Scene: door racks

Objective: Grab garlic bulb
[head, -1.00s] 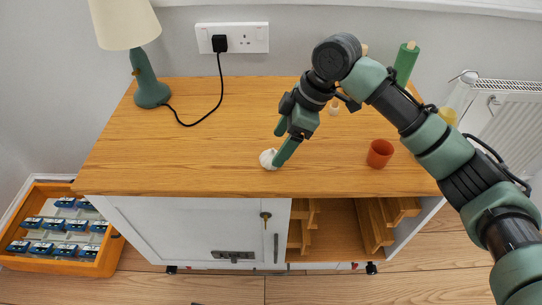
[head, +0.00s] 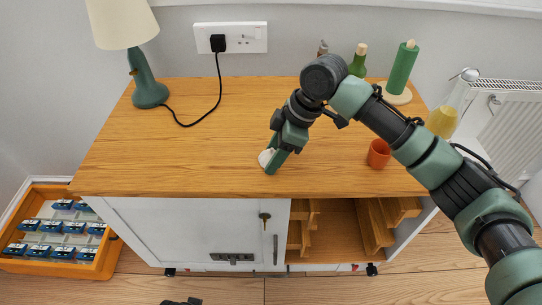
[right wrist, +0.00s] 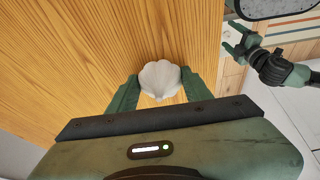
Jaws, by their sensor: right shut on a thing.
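The white garlic bulb (head: 265,157) is at the front middle of the wooden cabinet top (head: 190,150). My right gripper (head: 273,158) reaches down over it, shut on the bulb. In the right wrist view the ribbed bulb (right wrist: 160,78) sits between the two green fingers (right wrist: 160,92). The bulb looks to be at the wood surface; I cannot tell whether it is lifted. My left gripper (right wrist: 236,42) shows small at the upper right of the right wrist view, its fingers apart, away from the bulb.
An orange cup (head: 378,153) stands to the right of my right gripper. A green roll on a stand (head: 402,68) and a green bottle (head: 358,62) stand behind my arm. A lamp (head: 147,75) with a black cord stands at the back left. The left middle of the top is clear.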

